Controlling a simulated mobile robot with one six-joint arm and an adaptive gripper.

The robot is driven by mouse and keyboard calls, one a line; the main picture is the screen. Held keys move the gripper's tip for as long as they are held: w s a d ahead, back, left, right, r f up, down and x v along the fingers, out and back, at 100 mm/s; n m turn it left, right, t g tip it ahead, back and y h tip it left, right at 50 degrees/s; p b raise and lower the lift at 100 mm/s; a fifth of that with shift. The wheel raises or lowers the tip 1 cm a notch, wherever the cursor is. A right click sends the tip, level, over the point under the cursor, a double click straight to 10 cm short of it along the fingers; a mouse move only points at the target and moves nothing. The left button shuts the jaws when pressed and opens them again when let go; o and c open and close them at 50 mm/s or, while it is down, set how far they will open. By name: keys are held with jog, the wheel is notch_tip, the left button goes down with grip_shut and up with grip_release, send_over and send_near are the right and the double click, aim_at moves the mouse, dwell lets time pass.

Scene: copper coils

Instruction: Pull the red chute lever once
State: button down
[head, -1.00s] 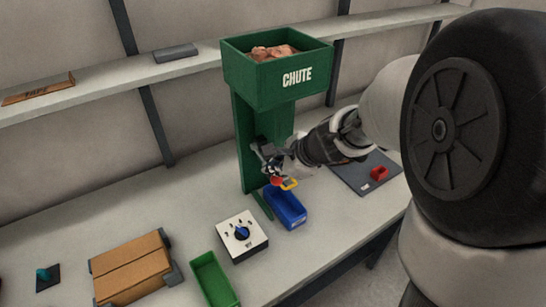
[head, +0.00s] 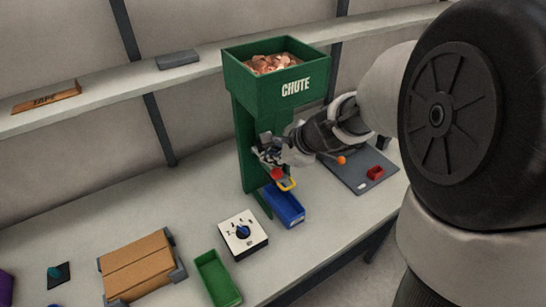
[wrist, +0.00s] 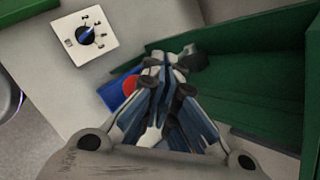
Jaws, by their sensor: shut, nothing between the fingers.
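The green chute (head: 250,135) stands on the workbench, with copper coils (head: 274,63) in its top hopper. The red round lever knob (head: 277,174) shows low on the chute's front, just above a yellow loop-shaped part (head: 287,185). My gripper (head: 268,155) is at the chute's front, just above the red knob; its fingers are shut and empty. In the wrist view my gripper (wrist: 168,62) covers part of the red knob (wrist: 130,85), which shows left of the fingers. I cannot tell whether they touch. The lever's arm is mostly hidden.
A blue bin (head: 284,206) sits below the chute's front. A white dial box (head: 243,236), a green bin (head: 217,281) and a brown carton (head: 138,264) stand left of it. A grey mat (head: 352,176) with a red part (head: 375,173) and an orange ball (head: 341,160) lie right.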

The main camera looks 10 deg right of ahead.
jog(key=shift+r, duration=0.1)
jog(key=r+p, duration=0.4)
jog(key=r, duration=0.1)
jog(key=shift+w+a+p, duration=0.1)
jog(key=shift+w+p, duration=0.15)
jog(key=shift+p, duration=0.1)
dwell(0.7)
jog(key=s+a+r+n+g+b, duration=0.1)
jog(key=s+a+n+b, duration=0.1)
jog(key=s+n, duration=0.4)
jog(key=s+a+r+n+b, duration=0.1)
jog(key=s+a+n+b, duration=0.2)
jog(key=s+n, duration=0.3)
jog(key=s+d+f+n+h+b, duration=0.1)
jog(key=s+d+n, duration=0.1)
jog(key=s, duration=0.3)
jog(key=s+d+f+n+h+b, duration=0.1)
jog(key=s+d+n, duration=0.1)
jog(key=s+n, duration=0.2)
jog(key=s+d+f+n+g+h+b, duration=0.1)
jog(key=s+d+n+h, duration=0.1)
jog(key=s, duration=0.4)
jog(key=shift+s+f+n, duration=0.15)
jog(key=shift+f+n, duration=0.25)
jog(key=shift+n, duration=0.2)
